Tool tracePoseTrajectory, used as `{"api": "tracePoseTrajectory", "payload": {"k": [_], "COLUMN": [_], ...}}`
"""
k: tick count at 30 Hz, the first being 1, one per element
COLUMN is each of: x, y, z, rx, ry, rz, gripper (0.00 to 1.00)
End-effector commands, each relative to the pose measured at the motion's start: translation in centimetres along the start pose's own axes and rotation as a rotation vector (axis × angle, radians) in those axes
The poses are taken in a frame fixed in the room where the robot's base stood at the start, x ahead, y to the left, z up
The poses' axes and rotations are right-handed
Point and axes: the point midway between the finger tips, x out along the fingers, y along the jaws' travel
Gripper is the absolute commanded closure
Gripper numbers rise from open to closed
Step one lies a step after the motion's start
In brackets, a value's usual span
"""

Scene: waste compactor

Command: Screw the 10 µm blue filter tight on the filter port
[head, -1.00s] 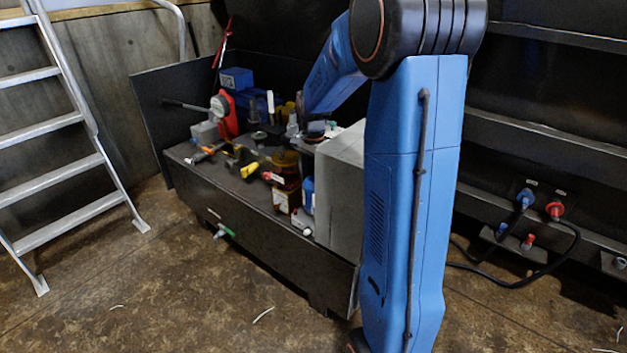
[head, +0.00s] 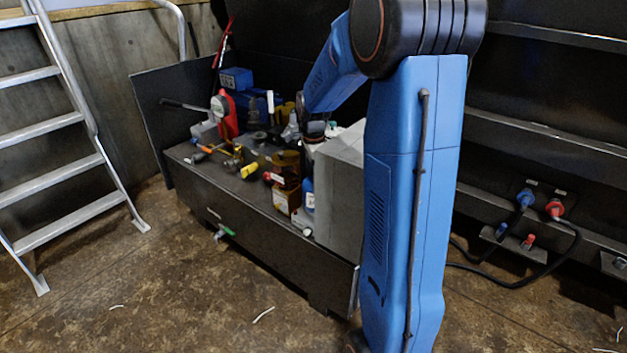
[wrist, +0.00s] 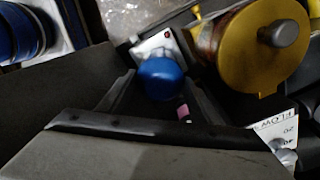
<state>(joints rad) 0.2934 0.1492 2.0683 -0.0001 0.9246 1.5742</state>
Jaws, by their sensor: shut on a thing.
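In the wrist view, my gripper (wrist: 159,84) has a dark finger on each side of a round-ended blue thing, which looks like the blue filter (wrist: 161,76). It is shut on it. No 10 µm marking is readable.
The grey box (head: 342,180) and a red-bodied lever pump (head: 225,112) stand on the crowded bench. A ladder (head: 75,150) is at left.

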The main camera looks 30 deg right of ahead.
Motion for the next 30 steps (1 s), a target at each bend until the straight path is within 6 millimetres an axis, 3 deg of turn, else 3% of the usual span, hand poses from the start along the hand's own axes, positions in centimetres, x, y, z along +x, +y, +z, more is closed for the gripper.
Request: {"api": "tracePoseTrajectory", "payload": {"k": [6, 19, 30], "x": [0.01, 0.01, 0.03], "y": [-0.01, 0.00, 0.00], "z": [0.00, -0.01, -0.01], "rx": [0.158, 0.208, 0.552], "ry": [0.000, 0.000, 0.000], "rz": [0.000, 0.000, 0.000], "gripper": [0.69, 0.69, 0.69]}}
